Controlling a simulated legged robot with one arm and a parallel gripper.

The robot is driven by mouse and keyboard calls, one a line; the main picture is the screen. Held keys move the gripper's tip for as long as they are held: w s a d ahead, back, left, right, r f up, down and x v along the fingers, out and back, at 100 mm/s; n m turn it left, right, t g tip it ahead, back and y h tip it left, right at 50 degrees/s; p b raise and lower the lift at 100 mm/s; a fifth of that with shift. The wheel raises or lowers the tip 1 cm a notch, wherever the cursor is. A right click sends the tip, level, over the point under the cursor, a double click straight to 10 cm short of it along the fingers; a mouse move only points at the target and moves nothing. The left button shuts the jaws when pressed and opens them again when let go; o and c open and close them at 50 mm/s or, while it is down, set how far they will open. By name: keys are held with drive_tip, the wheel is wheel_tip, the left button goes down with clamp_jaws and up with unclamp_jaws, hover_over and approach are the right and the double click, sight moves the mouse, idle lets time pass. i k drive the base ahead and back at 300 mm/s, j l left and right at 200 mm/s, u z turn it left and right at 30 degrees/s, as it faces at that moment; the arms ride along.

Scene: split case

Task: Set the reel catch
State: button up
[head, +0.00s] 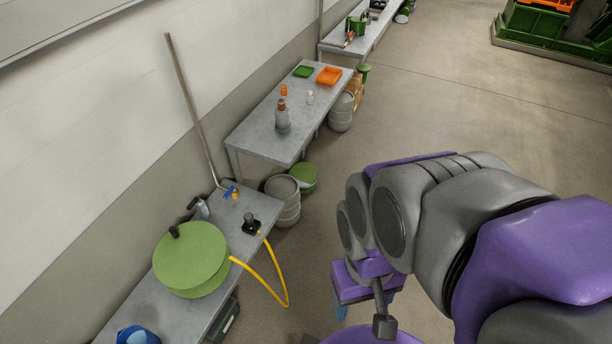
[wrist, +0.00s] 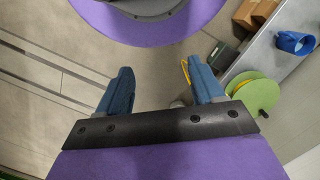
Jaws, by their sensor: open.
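A green hose reel (head: 190,258) lies on the near grey bench at lower left, with a black knob (head: 175,231) on its top. It also shows at the right of the wrist view (wrist: 256,95). A yellow hose (head: 278,277) loops from the reel off the bench edge to a small black fitting (head: 251,224). I cannot tell which part is the catch. My gripper (wrist: 161,72) is open, its two blue fingers apart with nothing between them. In the head view it is largely hidden under my arm, over the floor to the right of the bench.
The near bench (head: 240,247) also holds a blue item (head: 138,335) and a grey tool (head: 199,207). A pole (head: 190,105) leans on the wall. A grey keg (head: 284,200) stands at the bench's far end. A second bench (head: 270,122) stands beyond.

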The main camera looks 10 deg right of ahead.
sight(196, 200)
drive_tip(key=u, duration=1.95)
drive_tip(key=i+l+z, duration=0.1)
drive_tip(key=i, duration=0.75)
drive_tip(key=i+z, duration=0.1)
drive_tip(key=z, duration=1.75)
